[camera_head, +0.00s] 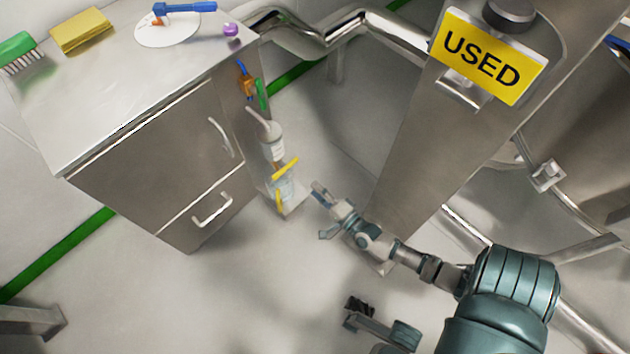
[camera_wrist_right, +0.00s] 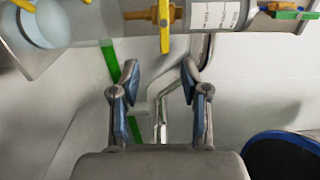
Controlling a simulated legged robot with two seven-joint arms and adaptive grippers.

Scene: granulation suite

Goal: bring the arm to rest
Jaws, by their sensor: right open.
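My right arm comes in from the right in the head view. Its gripper (camera_head: 320,211) is open, and nothing shows between its fingers. It hangs in the gap between the steel cabinet (camera_head: 150,160) and the steel column with the yellow USED sign (camera_head: 482,57). In the right wrist view the two fingers (camera_wrist_right: 160,82) stand apart with only background between them. My left gripper cannot be made out.
On the cabinet top are a green brush (camera_head: 17,48), a yellow sponge (camera_head: 82,32) and a white disc (camera_head: 168,30) with a blue-handled tool (camera_head: 185,7). Steel pipes (camera_head: 345,27) run behind. The floor (camera_head: 240,290) in front is clear.

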